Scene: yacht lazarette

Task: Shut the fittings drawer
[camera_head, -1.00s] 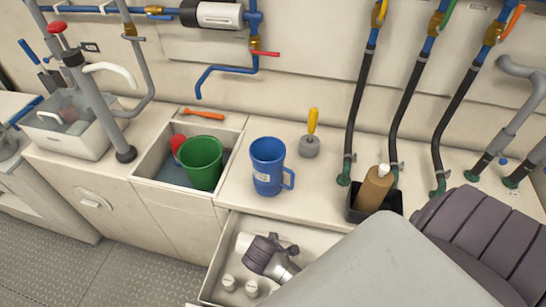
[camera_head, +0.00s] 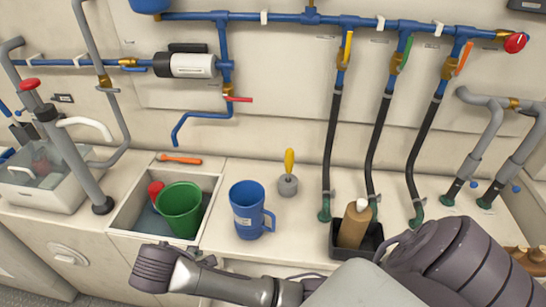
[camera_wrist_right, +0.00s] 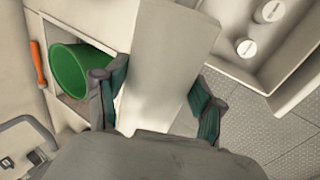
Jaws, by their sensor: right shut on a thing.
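The fittings drawer (camera_wrist_right: 293,75) is open in the right wrist view, with two white round-lidded containers (camera_wrist_right: 245,47) in it. In the head view my arm hides most of the drawer. My right gripper (camera_wrist_right: 160,95) has one finger on each side of a pale panel-like part (camera_wrist_right: 170,65), left of the drawer interior, and is shut on it. I cannot tell whether this part belongs to the drawer or the cabinet. In the head view my right wrist (camera_head: 155,268) is low, in front of the sink; its fingers are hidden. My left gripper is not in view.
A green bucket (camera_head: 180,210) stands in the sink recess (camera_head: 125,215). A blue jug (camera_head: 248,210) and a yellow-handled tool (camera_head: 289,175) stand on the counter. A brown bottle (camera_head: 354,224) is in a black tray. Black hoses run down the wall behind. Open floor (camera_wrist_right: 285,125) shows beyond the drawer.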

